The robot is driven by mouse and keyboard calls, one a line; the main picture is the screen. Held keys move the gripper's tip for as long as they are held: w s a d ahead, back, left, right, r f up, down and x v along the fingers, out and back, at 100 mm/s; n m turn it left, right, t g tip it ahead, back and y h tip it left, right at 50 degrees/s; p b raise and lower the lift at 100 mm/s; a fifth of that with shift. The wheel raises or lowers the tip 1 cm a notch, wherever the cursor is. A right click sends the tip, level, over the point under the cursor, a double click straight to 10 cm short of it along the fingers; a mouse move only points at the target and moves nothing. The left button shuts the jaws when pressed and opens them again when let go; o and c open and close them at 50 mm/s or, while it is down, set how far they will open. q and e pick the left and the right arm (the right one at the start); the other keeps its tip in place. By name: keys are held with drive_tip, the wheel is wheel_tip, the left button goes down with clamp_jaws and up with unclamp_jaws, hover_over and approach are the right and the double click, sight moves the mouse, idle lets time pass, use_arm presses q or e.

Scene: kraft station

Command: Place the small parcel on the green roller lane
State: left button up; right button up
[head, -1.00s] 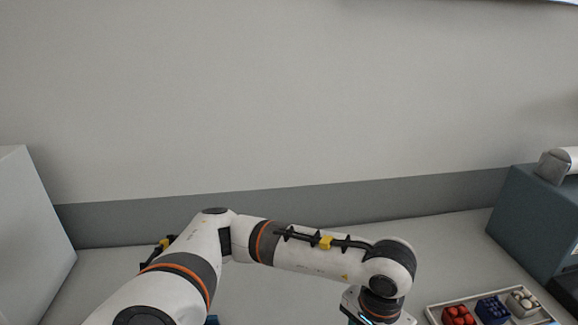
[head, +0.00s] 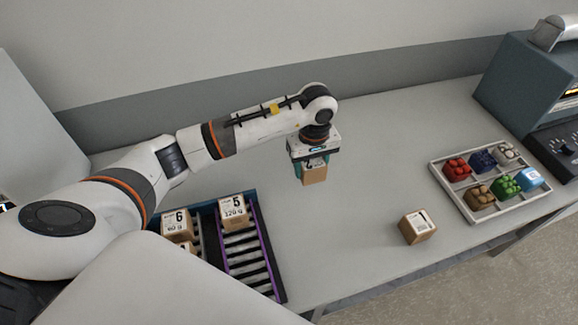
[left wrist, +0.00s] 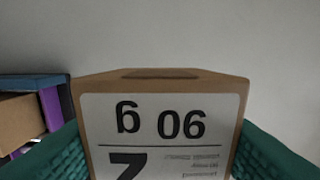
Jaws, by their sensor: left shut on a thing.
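My left gripper (head: 312,169) is shut on a small brown parcel (head: 315,177) and holds it above the grey table. In the left wrist view the parcel (left wrist: 165,75) sits between the green-teal fingers, its white label reading 90 g upside down. A blue-framed roller rack (head: 270,245) stands at lower left, partly covered by my arm. Its purple-edged lane (head: 247,262) carries a parcel marked 5 (head: 235,212); a lane beside it carries a parcel marked 6 (head: 177,224) and another box. No green lane edge shows; my arm hides part of the rack. My right gripper is not in view.
Another brown parcel (head: 417,227) lies on the table (head: 365,165) to the right of the held one. A white tray (head: 451,187) of coloured items stands farther right, near a blue-grey machine (head: 510,85). The table between rack and tray is mostly clear.

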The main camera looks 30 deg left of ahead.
sight(309, 192)
use_arm(q)
wheel_tip(309, 192, down, 4)
drive_tip(key=shift+d+r+p, duration=0.1)
drive_tip(key=shift+d+p, duration=0.05)
drive_tip(key=shift+p, duration=0.35)
wheel_tip(309, 192, down, 3)
drive_tip(key=shift+f+p, duration=0.1)
drive_tip(key=shift+p, duration=0.4)
drive_tip(key=shift+f, duration=0.55)
drive_tip(key=o, duration=0.9)
drive_tip(key=shift+o, duration=0.6)
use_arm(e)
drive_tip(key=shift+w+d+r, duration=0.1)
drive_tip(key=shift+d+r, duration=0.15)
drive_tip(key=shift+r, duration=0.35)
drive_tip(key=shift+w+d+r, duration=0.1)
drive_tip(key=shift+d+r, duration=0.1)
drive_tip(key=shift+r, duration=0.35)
